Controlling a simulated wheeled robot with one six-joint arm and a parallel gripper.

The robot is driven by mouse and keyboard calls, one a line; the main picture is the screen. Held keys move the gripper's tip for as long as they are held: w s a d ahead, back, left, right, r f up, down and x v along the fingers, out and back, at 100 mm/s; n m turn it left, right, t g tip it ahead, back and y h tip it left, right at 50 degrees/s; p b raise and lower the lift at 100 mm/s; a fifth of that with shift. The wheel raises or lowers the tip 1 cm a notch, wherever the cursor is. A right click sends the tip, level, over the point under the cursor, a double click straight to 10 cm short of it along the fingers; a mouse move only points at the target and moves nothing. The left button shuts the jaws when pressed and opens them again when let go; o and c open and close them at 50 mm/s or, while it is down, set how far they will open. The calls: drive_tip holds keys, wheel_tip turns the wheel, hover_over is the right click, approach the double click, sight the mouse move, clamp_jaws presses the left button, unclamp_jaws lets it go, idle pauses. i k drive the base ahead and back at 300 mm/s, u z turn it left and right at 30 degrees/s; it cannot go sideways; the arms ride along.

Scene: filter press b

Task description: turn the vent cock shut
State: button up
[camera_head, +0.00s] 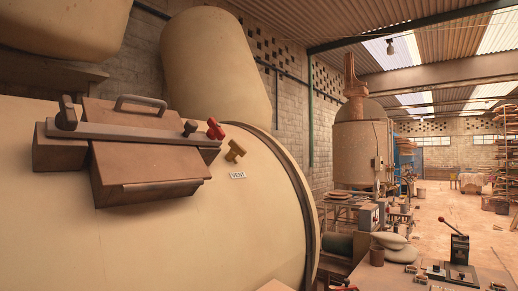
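The vent cock (235,150) is a small mustard-yellow handle on the curved face of a large cream vessel (150,250). A white label reading VENT (238,175) is fixed just below it. The handle looks tilted, but I cannot tell from here whether the cock is open or shut. A red handle (215,129) stands close to its upper left. My gripper is not in this view.
A brown box-shaped fitting (140,165) with a long bar and a grey handle (140,101) juts from the vessel left of the cock. A bench with a black lever device (459,248) stands lower right. Floor (450,205) shows clear at right.

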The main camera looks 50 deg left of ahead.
sight(235, 150)
drive_tip(key=i, duration=0.9)
drive_tip(key=u, duration=1.55)
